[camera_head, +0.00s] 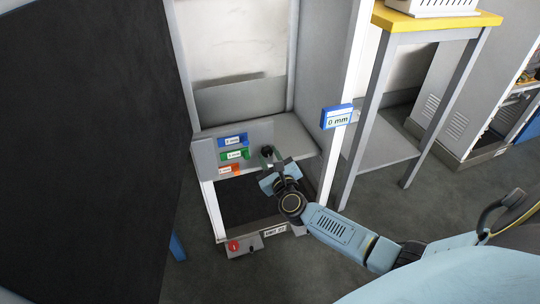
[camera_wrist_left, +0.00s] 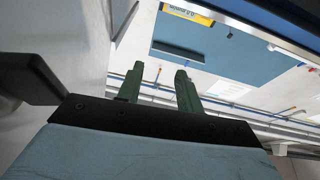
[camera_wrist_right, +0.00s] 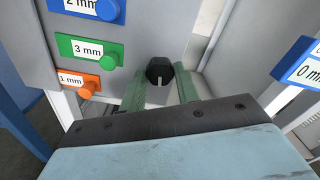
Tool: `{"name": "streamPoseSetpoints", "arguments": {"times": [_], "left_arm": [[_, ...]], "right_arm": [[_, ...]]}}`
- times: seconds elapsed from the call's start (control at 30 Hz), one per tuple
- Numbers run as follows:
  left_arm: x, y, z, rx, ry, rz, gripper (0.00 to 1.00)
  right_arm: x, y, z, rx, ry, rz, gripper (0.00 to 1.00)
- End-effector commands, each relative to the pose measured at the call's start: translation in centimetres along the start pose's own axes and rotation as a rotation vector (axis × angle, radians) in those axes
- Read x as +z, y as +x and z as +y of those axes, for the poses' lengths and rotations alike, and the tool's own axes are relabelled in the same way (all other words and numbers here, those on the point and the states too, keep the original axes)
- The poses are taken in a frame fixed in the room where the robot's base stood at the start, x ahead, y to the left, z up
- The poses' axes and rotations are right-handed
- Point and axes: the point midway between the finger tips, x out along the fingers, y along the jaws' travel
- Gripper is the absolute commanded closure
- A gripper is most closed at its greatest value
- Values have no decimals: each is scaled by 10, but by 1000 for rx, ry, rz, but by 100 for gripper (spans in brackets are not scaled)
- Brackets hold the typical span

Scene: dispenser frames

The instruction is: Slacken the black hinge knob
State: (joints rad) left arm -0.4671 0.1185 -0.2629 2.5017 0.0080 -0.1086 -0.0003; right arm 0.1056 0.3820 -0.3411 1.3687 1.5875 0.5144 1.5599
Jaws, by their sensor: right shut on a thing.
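The black hinge knob (camera_head: 267,151) sits at the right end of the grey panel of the dispenser frame. In the right wrist view the knob (camera_wrist_right: 160,69) shows a pale line and lies between the fingertips. My right gripper (camera_head: 271,164) is shut on it; it also shows in the right wrist view (camera_wrist_right: 160,82). The fingers hide part of the knob's sides. My left gripper (camera_wrist_left: 159,77) is open and empty in the left wrist view, and outside the head view.
Blue (camera_head: 233,141), green (camera_head: 235,155) and orange (camera_head: 229,169) labelled blocks sit on the panel left of the knob. A blue "0 mm" block (camera_head: 336,116) is on the right post. A red button (camera_head: 233,245) is on the lower front bar. A yellow-topped stand (camera_head: 435,20) is at right.

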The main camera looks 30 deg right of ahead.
Motion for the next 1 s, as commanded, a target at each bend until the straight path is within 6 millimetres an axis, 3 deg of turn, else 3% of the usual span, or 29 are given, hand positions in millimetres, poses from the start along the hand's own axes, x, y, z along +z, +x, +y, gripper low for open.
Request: {"name": "streamPoseSetpoints", "arguments": {"times": [0.27,0.5,1.0], "left_arm": [[49,-10,-10,-25,14,-322,64],[84,-32,-19,-47,20,-574,64],[131,-99,-33,-92,19,-1044,64]], "right_arm": [[2,0,0,0,-253,1,91],[2,0,0,0,-482,1,91],[1,0,0,1,-958,1,91]]}}
